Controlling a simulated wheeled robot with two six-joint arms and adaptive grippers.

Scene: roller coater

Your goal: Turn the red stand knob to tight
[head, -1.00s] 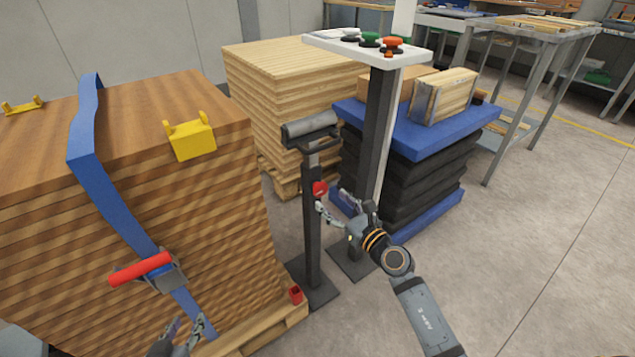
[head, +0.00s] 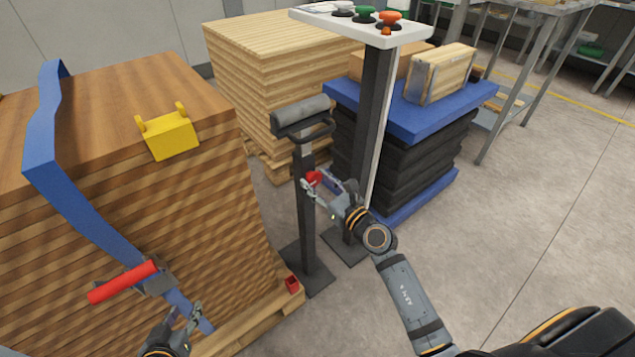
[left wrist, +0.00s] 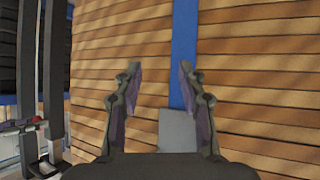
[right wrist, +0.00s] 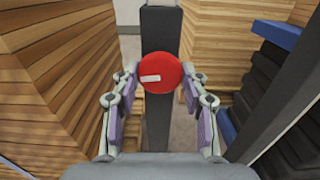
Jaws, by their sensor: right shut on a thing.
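The red stand knob (head: 314,178) sits on the upright post of the dark roller stand (head: 307,225). In the right wrist view the knob (right wrist: 161,72) is a round red disc with a small pale mark left of its middle. My right gripper (head: 317,184) is at the knob with a finger on either side, shut on it; its fingertips (right wrist: 160,75) touch the knob's left and right edges. My left gripper (head: 188,322) is open and empty in front of the strapped wood stack; the left wrist view shows its spread fingers (left wrist: 160,75).
The strapped wood stack (head: 120,215) with a blue strap and red-handled ratchet (head: 122,282) stands left. A control post with a button panel (head: 365,22) rises just right of the stand. A small red block (head: 292,284) is on the pallet's corner. Floor at right is clear.

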